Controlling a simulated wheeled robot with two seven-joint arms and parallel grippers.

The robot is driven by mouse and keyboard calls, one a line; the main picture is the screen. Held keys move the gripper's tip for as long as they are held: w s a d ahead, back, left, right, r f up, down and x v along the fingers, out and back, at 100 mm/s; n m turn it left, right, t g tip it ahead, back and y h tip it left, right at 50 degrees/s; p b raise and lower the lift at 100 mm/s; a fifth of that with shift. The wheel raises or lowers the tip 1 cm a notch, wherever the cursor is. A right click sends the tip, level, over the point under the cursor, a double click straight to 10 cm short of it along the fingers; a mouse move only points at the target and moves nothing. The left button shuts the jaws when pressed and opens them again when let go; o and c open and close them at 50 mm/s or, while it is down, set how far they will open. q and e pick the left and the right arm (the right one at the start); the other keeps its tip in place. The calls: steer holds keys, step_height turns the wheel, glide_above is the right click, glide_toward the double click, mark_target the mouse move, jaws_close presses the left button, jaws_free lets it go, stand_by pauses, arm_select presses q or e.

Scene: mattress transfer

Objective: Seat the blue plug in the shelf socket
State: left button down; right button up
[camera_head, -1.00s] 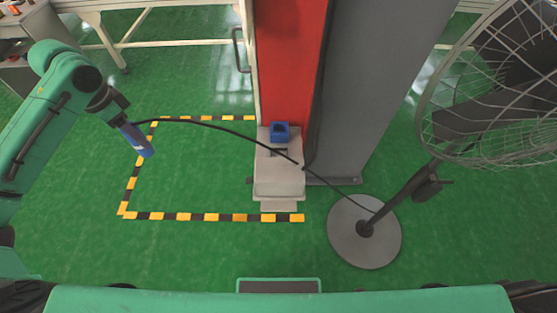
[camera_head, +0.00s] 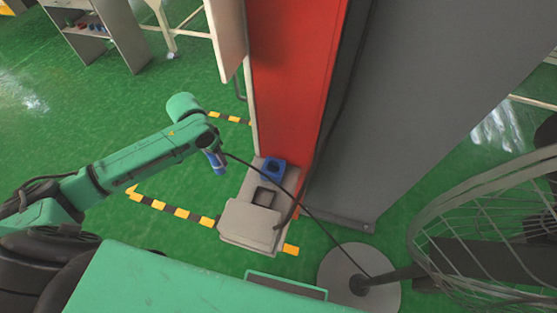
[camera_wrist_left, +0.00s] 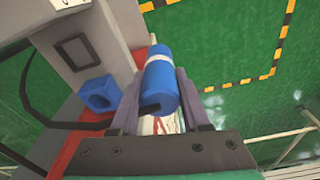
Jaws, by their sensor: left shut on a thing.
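The blue plug (camera_head: 217,161) is a short blue cylinder with a pale band. My left gripper (camera_head: 212,151) is shut on it and holds it in the air, left of the shelf. In the left wrist view the plug (camera_wrist_left: 160,84) sits between the two fingers, with a black cable at its near end. The blue socket (camera_head: 273,167) is a blue block with a dark opening on the grey shelf (camera_head: 250,224). The socket (camera_wrist_left: 99,94) also shows in the left wrist view, left of the plug and apart from it. My right gripper is out of view.
A red panel (camera_head: 294,80) and a grey column (camera_head: 410,100) rise behind the shelf. A dark square recess (camera_head: 263,197) lies beside the socket. The cable runs over the shelf towards the fan base (camera_head: 358,285). Green floor inside yellow-black tape is clear.

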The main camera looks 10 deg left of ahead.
arm_select(q)
steer(key=w+d+f+p, duration=0.1)
steer(key=d, duration=0.4)
steer(key=w+d+f+p, duration=0.1)
steer(key=w+d+p, duration=0.1)
steer(key=d, duration=0.3)
steer(key=w+d+f+p, duration=0.1)
steer(key=w+d, duration=0.1)
steer(key=d, duration=0.3)
steer(key=shift+w+d+f, duration=0.15)
steer(key=shift+w+d, duration=0.1)
steer(key=shift+d, duration=0.1)
steer(key=shift+f, duration=0.1)
steer(key=shift+c, duration=1.9)
jaws_free()
steer(key=shift+f, duration=0.1)
step_height(320, 180, up, 12)
steer(key=s, duration=0.1)
steer(key=shift+s+a, duration=0.2)
steer(key=shift+s, duration=0.05)
